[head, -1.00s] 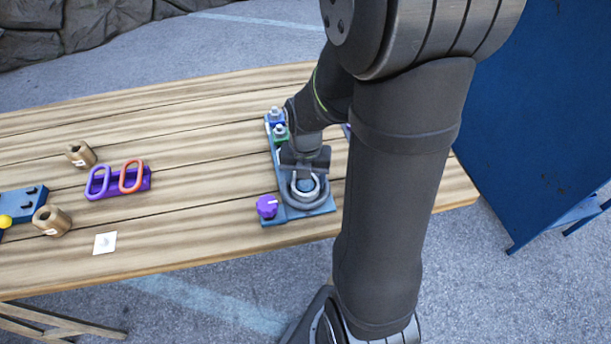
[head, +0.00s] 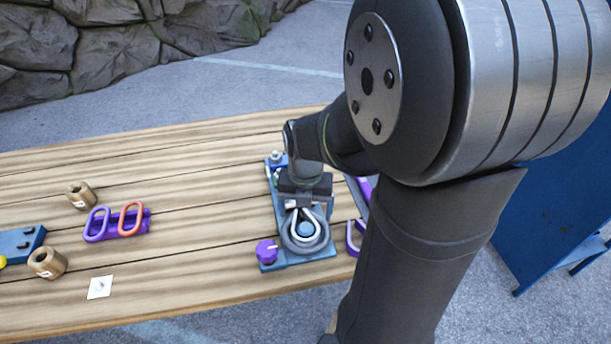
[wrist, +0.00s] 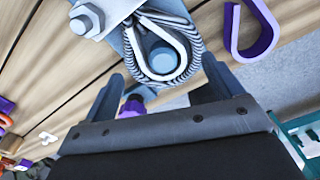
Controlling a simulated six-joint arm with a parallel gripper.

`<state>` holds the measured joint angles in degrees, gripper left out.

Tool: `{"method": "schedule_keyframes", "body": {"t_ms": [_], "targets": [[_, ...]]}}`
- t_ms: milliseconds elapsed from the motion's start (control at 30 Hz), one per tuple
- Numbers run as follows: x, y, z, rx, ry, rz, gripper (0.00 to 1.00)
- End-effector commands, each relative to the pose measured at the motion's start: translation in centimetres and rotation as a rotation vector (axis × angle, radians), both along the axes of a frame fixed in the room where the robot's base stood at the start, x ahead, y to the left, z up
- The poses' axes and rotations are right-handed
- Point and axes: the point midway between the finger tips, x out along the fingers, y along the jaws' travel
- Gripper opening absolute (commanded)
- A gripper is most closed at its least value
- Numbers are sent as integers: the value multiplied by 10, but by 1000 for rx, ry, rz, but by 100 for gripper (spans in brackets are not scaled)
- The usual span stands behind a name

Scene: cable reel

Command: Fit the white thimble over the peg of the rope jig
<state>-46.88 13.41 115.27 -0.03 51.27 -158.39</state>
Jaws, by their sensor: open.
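The rope jig is a blue-grey plate (head: 277,240) on the wooden table, with a round blue peg (head: 305,229) near its front end. The white thimble (head: 292,218) is a teardrop loop around the peg, with grey rope (head: 320,242) curving round its outside. In the wrist view, the thimble (wrist: 192,46) encircles the peg (wrist: 163,53) with a gap on one side. My gripper (head: 304,190) is at the thimble's pointed end in the head view.
A purple knob (head: 267,252) stands at the jig's front left corner, and hex bolts (wrist: 86,20) at its far end. A purple hook-shaped piece (wrist: 252,30) lies beside the jig.

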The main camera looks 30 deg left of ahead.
Motion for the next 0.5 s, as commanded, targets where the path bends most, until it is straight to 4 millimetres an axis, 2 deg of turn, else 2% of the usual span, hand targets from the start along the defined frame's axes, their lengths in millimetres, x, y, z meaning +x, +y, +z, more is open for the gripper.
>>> {"method": "schedule_keyframes", "body": {"t_ms": [33, 300, 500], "targets": [[1, 1, 13, 4, -5, 0, 85], [1, 1, 76, 4, -4, 0, 85], [0, 0, 106, 2, -1, 0, 85]]}}
